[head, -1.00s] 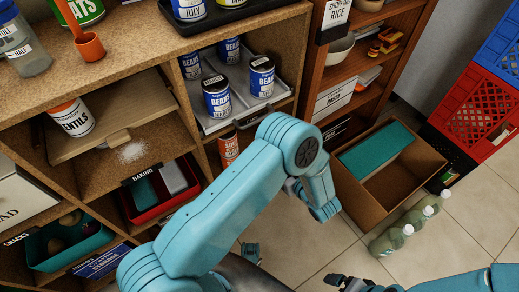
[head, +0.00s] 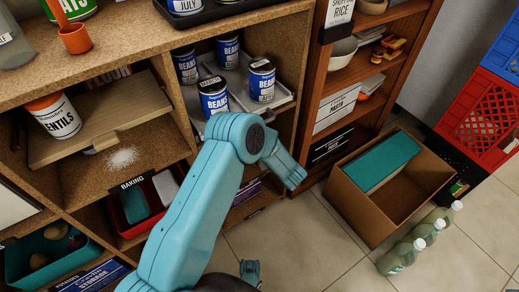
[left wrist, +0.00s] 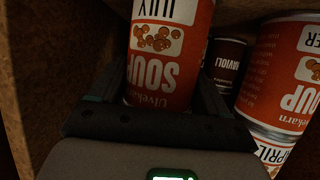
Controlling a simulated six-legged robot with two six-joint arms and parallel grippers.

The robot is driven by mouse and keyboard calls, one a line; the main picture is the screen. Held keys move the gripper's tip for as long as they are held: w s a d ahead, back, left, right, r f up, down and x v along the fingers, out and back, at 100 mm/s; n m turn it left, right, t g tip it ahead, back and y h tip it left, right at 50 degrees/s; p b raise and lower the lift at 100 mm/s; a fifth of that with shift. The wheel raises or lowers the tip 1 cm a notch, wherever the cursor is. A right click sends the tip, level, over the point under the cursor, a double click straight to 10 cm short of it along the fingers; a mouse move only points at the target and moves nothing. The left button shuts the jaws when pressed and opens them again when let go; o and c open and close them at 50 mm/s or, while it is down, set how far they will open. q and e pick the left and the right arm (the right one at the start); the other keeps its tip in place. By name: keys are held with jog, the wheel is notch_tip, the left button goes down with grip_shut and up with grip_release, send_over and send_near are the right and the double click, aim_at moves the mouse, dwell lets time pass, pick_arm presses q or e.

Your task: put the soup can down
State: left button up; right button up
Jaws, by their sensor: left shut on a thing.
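In the left wrist view the soup can (left wrist: 168,55) is red with a white band reading JULY, and its label is upside down in the picture. My left gripper (left wrist: 160,88) is shut on it, one dark finger on each side. I cannot tell whether the can touches a surface. In the head view my left arm shows, but its gripper and the soup can are hidden. My right gripper is not in view.
Right of the held can are another red soup can (left wrist: 283,72), a can marked APRIL (left wrist: 272,150) and a dark ravioli can (left wrist: 225,62). The head view shows bean cans on a grey tray (head: 284,97), a cardboard box (head: 362,212) and several bottles (head: 403,255) on the floor.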

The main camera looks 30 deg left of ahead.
pick_arm(q)
jog(key=shift+r, duration=0.1)
jog(key=o, duration=1.1)
jog(key=shift+f, duration=0.25)
jog(key=o, duration=0.4)
jog(key=shift+r, duration=0.2)
jog(key=p+v, duration=0.4)
jog(key=v, duration=0.8)
jog(key=s+d+f+m+h, duration=0.5)
jog(key=d+f+m+h, duration=0.1)
jog(key=f+h, duration=0.3)
jog(key=s+d+m+g+h, duration=0.1)
jog(key=s+d+h, duration=0.1)
jog(key=s, duration=0.4)
jog(key=s+d+m+g+h, duration=0.2)
jog(key=s+d, duration=0.1)
jog(key=s, duration=0.3)
jog(key=s+d+m+g+h, duration=0.1)
jog(key=s+d+g+h, duration=0.1)
jog(key=s, duration=0.5)
jog(key=shift+d+f+h, duration=0.2)
jog(key=shift+h, duration=0.3)
